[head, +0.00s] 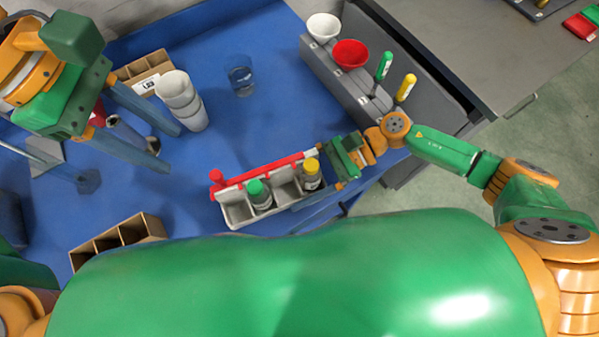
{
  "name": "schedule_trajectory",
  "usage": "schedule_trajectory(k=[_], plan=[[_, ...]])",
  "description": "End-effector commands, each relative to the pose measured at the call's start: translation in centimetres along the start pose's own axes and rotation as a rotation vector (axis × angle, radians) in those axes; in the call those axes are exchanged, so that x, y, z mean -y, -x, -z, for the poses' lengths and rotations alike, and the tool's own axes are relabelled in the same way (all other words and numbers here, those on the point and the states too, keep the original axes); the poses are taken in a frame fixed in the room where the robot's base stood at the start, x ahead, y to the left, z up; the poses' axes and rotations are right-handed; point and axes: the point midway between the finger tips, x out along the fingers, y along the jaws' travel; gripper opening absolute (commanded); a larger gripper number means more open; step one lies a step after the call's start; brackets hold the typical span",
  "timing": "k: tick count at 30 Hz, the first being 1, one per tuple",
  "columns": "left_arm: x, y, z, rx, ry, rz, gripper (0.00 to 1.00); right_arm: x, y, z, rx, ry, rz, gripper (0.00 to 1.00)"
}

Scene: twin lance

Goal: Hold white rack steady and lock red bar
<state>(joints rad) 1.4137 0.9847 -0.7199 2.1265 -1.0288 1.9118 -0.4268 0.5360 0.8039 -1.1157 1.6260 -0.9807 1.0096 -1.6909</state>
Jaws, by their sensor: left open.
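The white rack (238,214) stands on the blue table near its front edge, holding a green-capped bottle (259,194) and a yellow-capped bottle (311,175). The red bar (262,173) runs along the rack's far side, with a red knob at its left end. Whether it is locked is not clear. My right gripper (331,165) is at the rack's right end; its fingertips are too small and partly hidden to show whether they grip it. My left gripper (170,150) is open, fingers apart, over the left of the table, left of the rack and apart from it.
Stacked white cups (180,100) stand just beyond my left fingers. A clear glass (240,76) stands at the back. Cardboard boxes (118,240) sit at front left and back left. A grey stand (335,75) with bowls and screwdrivers is at the right. The table's middle is clear.

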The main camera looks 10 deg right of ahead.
Motion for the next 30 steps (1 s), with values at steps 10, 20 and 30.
schedule_trajectory(k=[10,20,30], plan=[[0.0,0.0,0.0,0.0,0.0,0.0,0.34,0.0,0.0,0.0,0.0,0.0,0.0,0.05],[-0.9,0.7,3.4,0.185,0.011,0.057,0.0,0.0,0.0,0.0,0.0,0.0,0.0,0.05],[-0.5,1.9,10.8,0.415,-0.021,0.005,0.0,0.0,0.0,0.0,-0.001,0.0,0.001,0.05]])
